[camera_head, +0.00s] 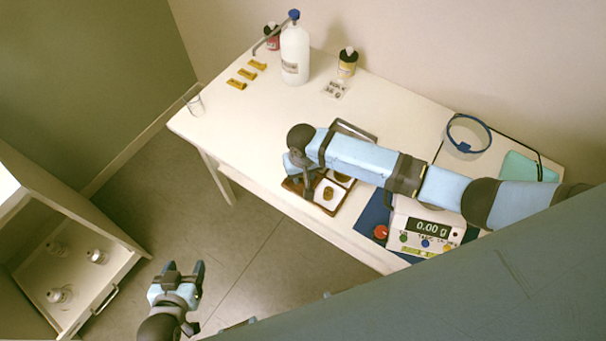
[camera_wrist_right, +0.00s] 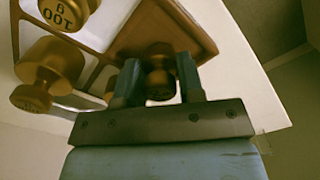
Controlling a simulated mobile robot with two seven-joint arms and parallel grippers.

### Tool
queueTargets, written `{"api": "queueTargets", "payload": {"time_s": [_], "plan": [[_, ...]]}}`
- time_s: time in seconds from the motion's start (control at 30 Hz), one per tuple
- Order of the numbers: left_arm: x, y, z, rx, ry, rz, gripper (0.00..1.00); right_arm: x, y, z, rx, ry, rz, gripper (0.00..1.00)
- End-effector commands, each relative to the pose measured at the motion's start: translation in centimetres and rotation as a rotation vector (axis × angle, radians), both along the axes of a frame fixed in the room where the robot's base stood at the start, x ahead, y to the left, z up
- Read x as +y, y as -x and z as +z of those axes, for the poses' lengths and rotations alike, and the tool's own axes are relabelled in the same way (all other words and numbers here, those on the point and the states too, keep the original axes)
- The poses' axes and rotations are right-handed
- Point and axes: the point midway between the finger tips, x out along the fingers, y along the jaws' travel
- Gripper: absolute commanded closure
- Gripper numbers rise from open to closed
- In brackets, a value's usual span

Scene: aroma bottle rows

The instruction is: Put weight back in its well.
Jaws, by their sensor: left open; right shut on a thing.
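My right gripper (camera_head: 303,178) reaches down at the left end of the weight box (camera_head: 293,187). In the right wrist view the gripper (camera_wrist_right: 157,83) is shut on a small brass weight (camera_wrist_right: 160,84), held against or just over the brown wooden part of the box (camera_wrist_right: 190,25). I cannot tell whether this weight sits in a well. Larger brass weights stand in pale compartments beside it, one marked 100 g (camera_wrist_right: 62,14) and another (camera_wrist_right: 50,72) nearer. My left gripper (camera_head: 185,267) is open and empty, over the floor away from the table.
A balance (camera_head: 425,228) reading 0.00 g stands right of the box, partly under my right arm. A white bottle (camera_head: 295,55), small jars (camera_head: 347,63), yellow blocks (camera_head: 247,74) and a glass beaker (camera_head: 194,104) stand at the back left. An open drawer (camera_head: 80,290) holds glassware.

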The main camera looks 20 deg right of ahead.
Motion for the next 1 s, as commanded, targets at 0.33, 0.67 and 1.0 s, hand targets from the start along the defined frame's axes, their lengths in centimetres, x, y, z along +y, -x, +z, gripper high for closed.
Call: {"api": "queueTargets", "payload": {"time_s": [0.33,0.67,1.0], "plan": [[0.0,0.0,0.1,-0.003,0.001,0.0,0.4,0.0,0.0,-1.1,-0.001,0.0,0.0,0.94],[0.0,-0.1,0.3,-0.005,0.001,0.0,0.4,0.0,0.0,-1.4,0.0,0.001,0.0,0.54],[0.0,0.0,0.3,-0.003,0.001,-0.001,0.4,0.0,0.0,1.4,-0.002,-0.001,0.0,0.54]]}}
